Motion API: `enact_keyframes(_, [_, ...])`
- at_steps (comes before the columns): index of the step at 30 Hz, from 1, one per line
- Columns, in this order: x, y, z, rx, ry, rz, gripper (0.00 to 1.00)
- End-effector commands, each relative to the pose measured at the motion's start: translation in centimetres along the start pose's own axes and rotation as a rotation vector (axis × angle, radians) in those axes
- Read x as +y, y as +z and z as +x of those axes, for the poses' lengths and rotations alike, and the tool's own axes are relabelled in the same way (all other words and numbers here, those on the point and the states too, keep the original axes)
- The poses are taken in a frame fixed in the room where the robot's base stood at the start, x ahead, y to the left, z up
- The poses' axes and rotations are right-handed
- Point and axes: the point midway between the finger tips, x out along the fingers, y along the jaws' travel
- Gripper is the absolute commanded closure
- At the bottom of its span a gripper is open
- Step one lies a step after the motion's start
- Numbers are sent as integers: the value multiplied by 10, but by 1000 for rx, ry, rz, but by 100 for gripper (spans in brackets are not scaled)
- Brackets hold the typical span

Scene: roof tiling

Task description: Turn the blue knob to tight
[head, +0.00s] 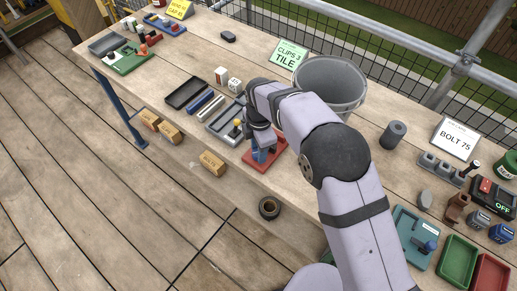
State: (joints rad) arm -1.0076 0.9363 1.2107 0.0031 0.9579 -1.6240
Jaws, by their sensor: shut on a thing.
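My gripper (262,140) points down over a red base plate (279,151) near the table's front edge. Its jaws are shut around an upright blue part (260,155) standing on that plate, which looks like the blue knob. My wrist and fingers hide most of it, so I cannot read its turned position or any mark for tight. A second blue knob-like piece (431,245) sits on a teal plate (408,222) at the lower right, apart from my gripper.
A grey bucket (330,85) stands just behind my arm. Dark trays (187,92) with strips lie left of the gripper. Green and red bins (457,262) and a switch box marked OFF (492,195) are at the right. A black ring (269,207) is near the front edge.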

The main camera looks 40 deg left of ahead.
Motion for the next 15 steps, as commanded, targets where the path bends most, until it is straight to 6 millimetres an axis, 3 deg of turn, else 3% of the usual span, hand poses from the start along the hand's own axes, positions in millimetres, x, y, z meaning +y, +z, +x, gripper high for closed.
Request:
enact_keyframes(11, [1, 1, -1, -3, 3, 2, 90])
enact_keyframes(12, [1, 2, -1, -3, 3, 2, 58])
enact_keyframes(13, [1, 1, -1, -3, 3, 2, 51])
enact_keyframes(15, [1, 1, -1, -3, 3, 2, 49])
